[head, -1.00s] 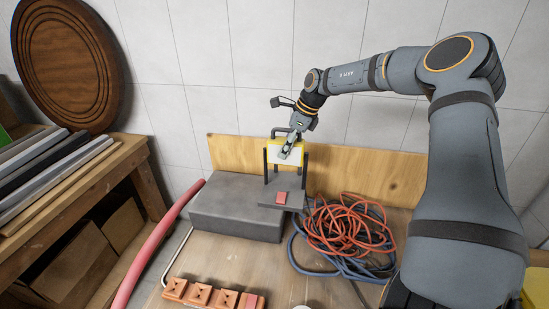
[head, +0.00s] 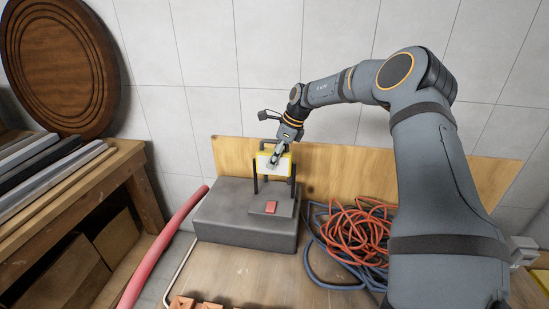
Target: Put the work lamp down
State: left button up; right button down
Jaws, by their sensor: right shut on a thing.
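The work lamp (head: 262,166) has a pale face in a yellow frame, dark uprights and a grey base plate with a red patch. My right gripper (head: 274,160) is shut on the lamp's upper part and hides some of it. The lamp is upright over the dark grey block (head: 222,220). Its base plate overlaps the block's top in the head view; I cannot tell whether it touches. My left gripper is not in view.
A tangled orange hose (head: 355,232) and a blue-grey hose (head: 318,258) lie right of the block. A wooden board (head: 335,172) stands behind. A pink tube (head: 168,235) runs along the left. Orange blocks (head: 182,302) sit at the front edge.

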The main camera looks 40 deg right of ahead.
jog(key=x, duration=0.1)
jog(key=b+x, duration=0.2)
jog(key=x, duration=0.1)
jog(key=shift+d, duration=0.4)
jog(key=shift+s+r, duration=0.1)
jog(key=shift+s, duration=0.05)
jog(key=shift+s+r, duration=0.1)
jog(key=shift+s, duration=0.1)
jog(key=c, duration=1.1)
grip_release()
jog(key=shift+f, duration=0.2)
jog(key=shift+c, duration=0.2)
jog(key=o, duration=0.4)
jog(key=shift+a+r, duration=0.1)
jog(key=p+v, duration=1.2)
